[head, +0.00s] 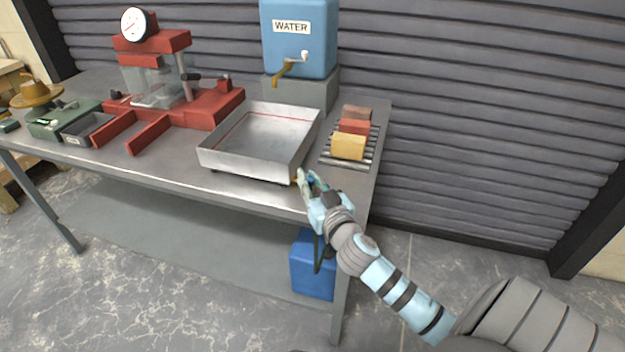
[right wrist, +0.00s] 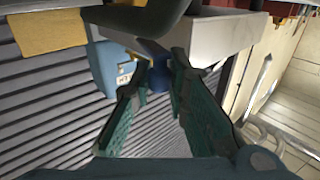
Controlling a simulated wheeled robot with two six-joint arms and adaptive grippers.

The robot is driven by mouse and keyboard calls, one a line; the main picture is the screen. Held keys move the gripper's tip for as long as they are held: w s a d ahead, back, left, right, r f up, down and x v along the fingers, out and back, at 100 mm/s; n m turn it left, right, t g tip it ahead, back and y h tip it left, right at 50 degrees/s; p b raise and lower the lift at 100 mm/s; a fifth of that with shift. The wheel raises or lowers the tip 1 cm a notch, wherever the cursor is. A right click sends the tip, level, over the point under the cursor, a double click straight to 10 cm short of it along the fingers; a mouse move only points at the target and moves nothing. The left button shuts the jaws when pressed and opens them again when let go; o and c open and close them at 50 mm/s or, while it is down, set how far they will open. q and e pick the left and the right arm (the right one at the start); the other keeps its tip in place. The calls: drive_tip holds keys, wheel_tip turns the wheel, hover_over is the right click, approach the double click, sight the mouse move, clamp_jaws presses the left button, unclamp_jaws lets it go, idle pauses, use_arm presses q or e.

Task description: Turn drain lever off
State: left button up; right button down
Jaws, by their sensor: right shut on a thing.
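The metal tray (head: 262,140) sits on the bench with its front right corner near my right gripper (head: 309,186). The tray wall also shows in the right wrist view (right wrist: 210,38). My left gripper is not in view.
A blue water tank (head: 298,38) with a brass tap stands behind the tray. Several bricks (head: 348,146) sit on a rack at right. A red press (head: 160,80) stands at left. A blue container (head: 314,270) is under the metal bench (head: 180,178).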

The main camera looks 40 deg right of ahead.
drive_tip(key=h, duration=0.1)
drive_tip(key=m+h+b, duration=0.1)
drive_tip(key=m+g+h, duration=0.1)
drive_tip(key=shift+w+a+f, duration=0.15)
drive_tip(key=shift+w+a, duration=0.2)
drive_tip(key=shift+a, duration=0.05)
drive_tip(key=shift+w+a+m+g+h+b, duration=0.15)
drive_tip(key=shift+m+g+h+b, duration=0.25)
drive_tip(key=shift+h+b, duration=0.2)
drive_tip(key=shift+w+a+m+g+h+b, duration=0.15)
drive_tip(key=shift+m+g+h+b, duration=0.2)
drive_tip(key=shift+h+b, duration=0.2)
drive_tip(key=shift+d, duration=0.1)
drive_tip(key=c, duration=1.6)
unclamp_jaws()
drive_tip(key=shift+o, duration=0.2)
drive_tip(key=v, duration=0.7)
drive_tip(key=shift+s, duration=0.2)
